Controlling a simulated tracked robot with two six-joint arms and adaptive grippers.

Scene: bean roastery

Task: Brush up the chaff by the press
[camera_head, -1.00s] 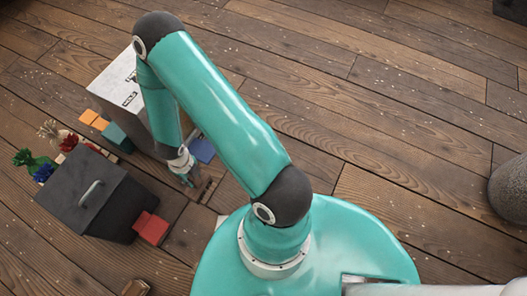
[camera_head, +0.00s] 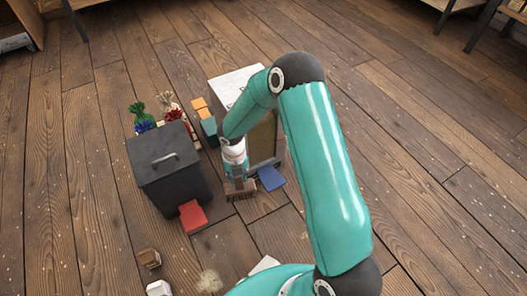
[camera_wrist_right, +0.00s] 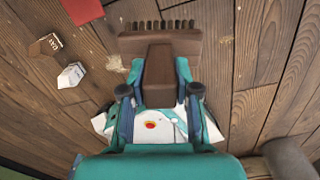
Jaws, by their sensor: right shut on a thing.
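My right gripper (camera_head: 238,176) points down in front of the tall cabinet and is shut on a brown brush (camera_head: 240,188). In the right wrist view the gripper (camera_wrist_right: 160,92) holds the brush (camera_wrist_right: 160,50) by its brown grip, bristles toward the top. A tan tuft of chaff (camera_head: 208,281) lies on the floor at the bottom, apart from the brush. In the wrist view chaff (camera_wrist_right: 115,64) lies left of the brush, with fine bits above it. I cannot tell for sure which thing is the press. My left gripper is not in view.
A dark grey bin (camera_head: 168,170) with a handle and a red block (camera_head: 192,216) stand left of the brush. A white-topped cabinet (camera_head: 232,82) is behind it and a blue piece (camera_head: 270,178) to its right. Small brown (camera_head: 149,258) and white (camera_head: 159,288) boxes stand front left.

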